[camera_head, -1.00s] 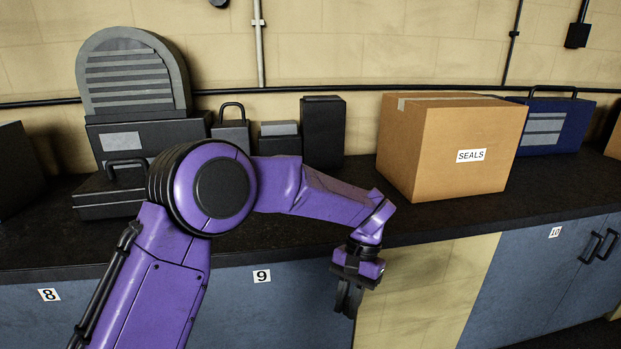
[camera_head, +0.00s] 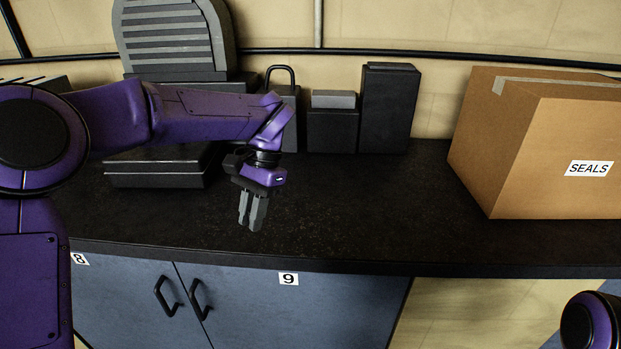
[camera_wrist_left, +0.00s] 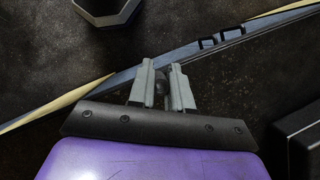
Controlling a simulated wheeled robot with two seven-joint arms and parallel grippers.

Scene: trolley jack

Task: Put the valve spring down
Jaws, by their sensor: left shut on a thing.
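My left gripper (camera_head: 253,212) hangs over the dark worktop (camera_head: 330,215), left of the middle of the head view, its fingers pointing down. It also shows in the left wrist view (camera_wrist_left: 161,88), where its two grey fingers are shut on a small dark thing, the valve spring (camera_wrist_left: 160,87). Most of the spring is hidden by the fingers, and its coils cannot be made out. In the head view the spring cannot be seen. I cannot tell the exact height of the fingers above the worktop. My right gripper is not in view.
A flat black case (camera_head: 158,168) lies left of the gripper. A padlock-shaped block (camera_head: 284,110), a small dark box (camera_head: 333,128) and a tall dark box (camera_head: 388,108) stand behind. A SEALS carton (camera_head: 530,150) stands right. The worktop between gripper and carton is clear.

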